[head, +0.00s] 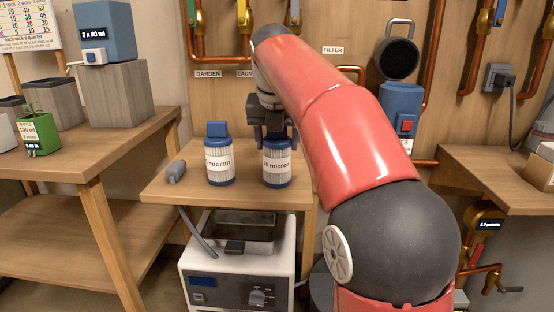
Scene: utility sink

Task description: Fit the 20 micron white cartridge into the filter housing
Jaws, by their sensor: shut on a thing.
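Two white pleated cartridges with blue ends stand upright on the small wooden table. The left cartridge (220,160) has a label ending in "micron"; its number is unclear. The right cartridge (277,167) has a label reading "0 micron", its first digit hard to read. My gripper (276,132) points down over the right cartridge and is shut on its blue top. The cartridge looks to be still at table height.
A grey cylindrical piece (176,171) lies left of the cartridges. A white appliance with an open basin (240,270) stands below the table. Copper pipes (430,55) and a blue box with a red button (402,105) are on the wall. A wooden bench (490,175) is at right.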

